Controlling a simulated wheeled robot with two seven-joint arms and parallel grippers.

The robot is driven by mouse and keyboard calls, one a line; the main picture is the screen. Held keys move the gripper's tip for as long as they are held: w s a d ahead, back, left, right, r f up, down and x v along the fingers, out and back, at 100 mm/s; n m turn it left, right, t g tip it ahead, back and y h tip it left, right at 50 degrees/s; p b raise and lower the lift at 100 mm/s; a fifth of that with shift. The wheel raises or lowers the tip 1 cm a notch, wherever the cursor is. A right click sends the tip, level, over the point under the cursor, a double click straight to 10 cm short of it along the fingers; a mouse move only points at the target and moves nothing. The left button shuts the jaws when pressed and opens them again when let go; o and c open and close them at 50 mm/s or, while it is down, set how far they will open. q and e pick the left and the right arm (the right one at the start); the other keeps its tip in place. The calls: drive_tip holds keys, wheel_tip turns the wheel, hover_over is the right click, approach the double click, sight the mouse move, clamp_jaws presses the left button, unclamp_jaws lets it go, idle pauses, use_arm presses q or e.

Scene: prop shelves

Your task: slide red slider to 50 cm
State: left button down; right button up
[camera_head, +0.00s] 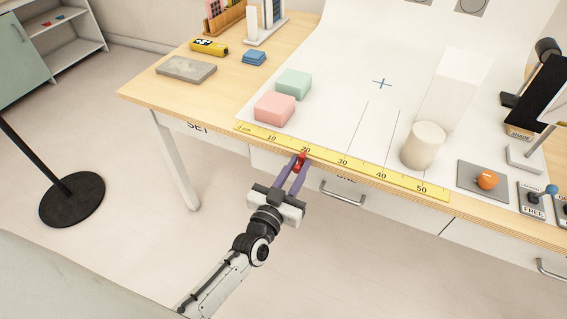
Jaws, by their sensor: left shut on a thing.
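A yellow ruler (376,169) marked from 0 to 50 cm runs along the table's front edge. The red slider (302,156) sits at the ruler's front side, near the 20 cm mark. My left gripper (299,163) reaches up from below, its two purple fingers closed around the red slider. The fingers hide part of the slider's sides. My right gripper does not show.
Pink (275,108) and green (293,83) blocks stand behind the ruler's left end. A cream cylinder (422,146) stands behind the ruler near its right part. A grey plate with an orange knob (487,180) lies beyond the 50 end. Drawer handles (344,194) stick out below the edge.

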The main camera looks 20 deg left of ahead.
use_arm(q)
drive_tip(key=c, duration=1.6)
unclamp_jaws()
drive_tip(key=s, duration=0.7)
drive_tip(key=s+a, duration=0.1)
drive_tip(key=s, duration=0.2)
drive_tip(key=shift+s, duration=0.15)
